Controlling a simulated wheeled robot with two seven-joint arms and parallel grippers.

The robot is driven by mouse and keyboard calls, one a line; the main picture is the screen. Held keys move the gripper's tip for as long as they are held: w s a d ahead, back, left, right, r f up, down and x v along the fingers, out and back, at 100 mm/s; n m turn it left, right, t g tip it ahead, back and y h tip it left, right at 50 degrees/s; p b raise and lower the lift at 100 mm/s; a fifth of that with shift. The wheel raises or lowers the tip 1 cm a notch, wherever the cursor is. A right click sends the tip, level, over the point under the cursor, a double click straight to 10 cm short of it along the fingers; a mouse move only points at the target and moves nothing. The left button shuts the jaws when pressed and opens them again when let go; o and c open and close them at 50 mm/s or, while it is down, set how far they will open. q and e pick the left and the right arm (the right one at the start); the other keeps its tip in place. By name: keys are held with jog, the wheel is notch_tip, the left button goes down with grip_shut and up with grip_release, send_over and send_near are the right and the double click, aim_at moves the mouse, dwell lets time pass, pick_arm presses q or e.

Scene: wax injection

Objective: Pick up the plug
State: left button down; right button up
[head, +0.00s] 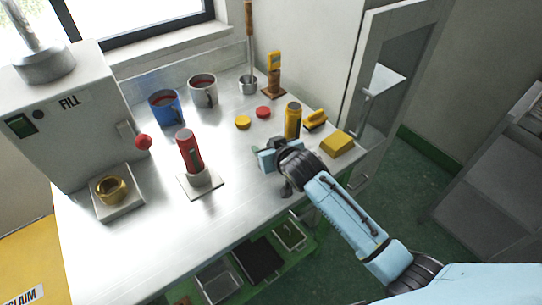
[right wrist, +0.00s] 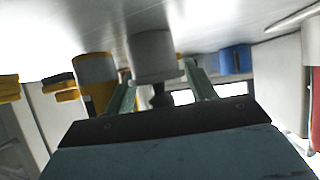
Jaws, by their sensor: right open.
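In the right wrist view, a pale grey cylinder (right wrist: 155,55) with a dark knob (right wrist: 160,96) at its end stands just ahead, in line with the gap between my fingers. It looks like the plug, though I cannot be sure. In the head view my right gripper (head: 262,154) is low over the table's right part and seems to hide this piece. The right gripper also shows in the right wrist view (right wrist: 162,92), with its two greenish fingers apart and nothing gripped. My left gripper is in neither view.
A yellow-ended cylinder (head: 293,121), a yellow brush (head: 315,119) and a yellow block (head: 337,143) stand close by the right gripper. A red cylinder (head: 188,151) on a plate is to its left. Blue (head: 165,107) and grey (head: 203,91) mugs are behind. The front table area is clear.

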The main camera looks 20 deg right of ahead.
jog(key=shift+w, duration=0.15)
jog(key=c, duration=0.6)
jog(key=shift+c, duration=0.6)
